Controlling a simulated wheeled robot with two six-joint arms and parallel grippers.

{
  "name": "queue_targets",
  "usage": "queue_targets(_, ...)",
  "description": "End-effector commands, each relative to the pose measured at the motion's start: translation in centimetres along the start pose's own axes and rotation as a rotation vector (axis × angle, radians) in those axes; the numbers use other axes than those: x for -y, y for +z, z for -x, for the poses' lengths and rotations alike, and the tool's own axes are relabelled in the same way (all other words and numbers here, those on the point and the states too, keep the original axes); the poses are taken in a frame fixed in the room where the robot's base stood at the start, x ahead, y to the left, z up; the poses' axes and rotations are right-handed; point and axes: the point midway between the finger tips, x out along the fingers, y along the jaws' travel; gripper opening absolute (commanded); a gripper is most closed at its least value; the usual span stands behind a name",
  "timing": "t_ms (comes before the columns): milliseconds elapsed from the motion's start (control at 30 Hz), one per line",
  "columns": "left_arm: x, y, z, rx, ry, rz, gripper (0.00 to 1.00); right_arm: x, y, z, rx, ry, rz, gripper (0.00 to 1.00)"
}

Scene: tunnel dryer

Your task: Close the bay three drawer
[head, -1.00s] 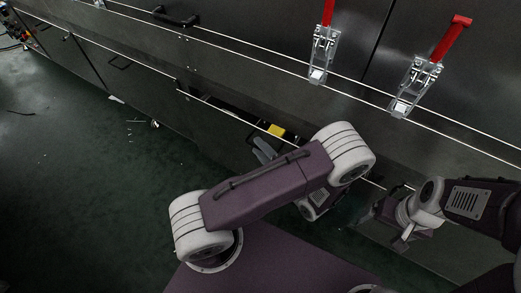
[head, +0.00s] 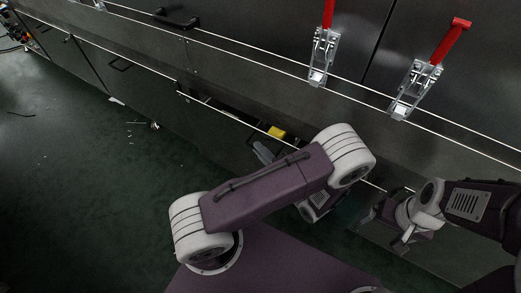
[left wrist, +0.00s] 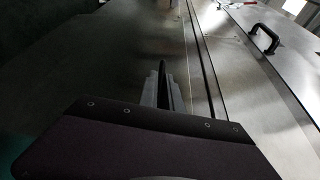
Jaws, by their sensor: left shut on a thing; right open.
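A drawer (head: 215,118) in the lower row of the dark cabinet stands partly open in the head view. A dark gap shows behind its pale top edge, with a yellow item (head: 277,132) inside. I cannot read a bay number. My left gripper (head: 262,153) is at the drawer's front, partly hidden by my own arm. In the left wrist view its grey fingers (left wrist: 164,88) are closed around a thin dark bar (left wrist: 163,70), which looks like the drawer handle. My right gripper (head: 398,232) is open and empty, low beside the cabinet front at the right.
Two latches with red levers (head: 327,40) (head: 436,50) are on the upper panels. The dark green floor (head: 90,200) at left is mostly clear, with small scraps.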

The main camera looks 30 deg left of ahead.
Motion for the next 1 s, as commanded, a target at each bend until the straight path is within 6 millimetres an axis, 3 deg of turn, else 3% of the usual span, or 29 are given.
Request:
queue_targets(767,-0.1,0.0,0.0,0.001,0.003,0.0,0.0,0.0,0.0,0.0,0.0,0.0,0.0,0.88)
queue_targets(1000,0.4,-3.1,-1.2,-0.001,0.007,0.004,0.0,0.0,0.0,-0.2,0.0,0.0,0.0,0.88)
